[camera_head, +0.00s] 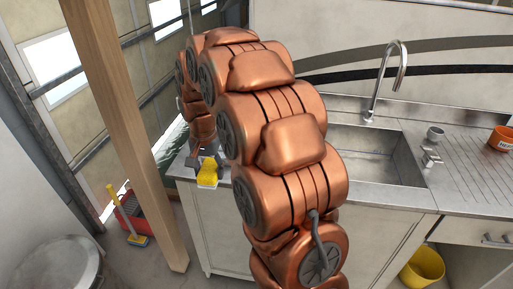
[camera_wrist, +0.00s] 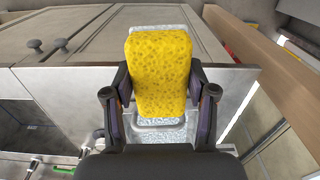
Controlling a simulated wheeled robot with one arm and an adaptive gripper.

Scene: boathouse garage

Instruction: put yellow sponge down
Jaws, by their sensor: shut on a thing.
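The yellow sponge (camera_wrist: 160,70) is held upright between the two dark fingers of my gripper (camera_wrist: 159,88) in the wrist view. My gripper is shut on it from both sides. In the head view the sponge (camera_head: 208,174) shows small below my gripper (camera_head: 206,160), at the left end of the steel counter (camera_head: 385,193). I cannot tell whether it touches the counter. My copper arm hides part of the counter and sink.
A sink (camera_head: 372,150) with a tall tap (camera_head: 390,75) is set in the counter. A wooden post (camera_head: 125,125) rises left of my arm. A yellow bucket (camera_head: 423,268) is below the counter.

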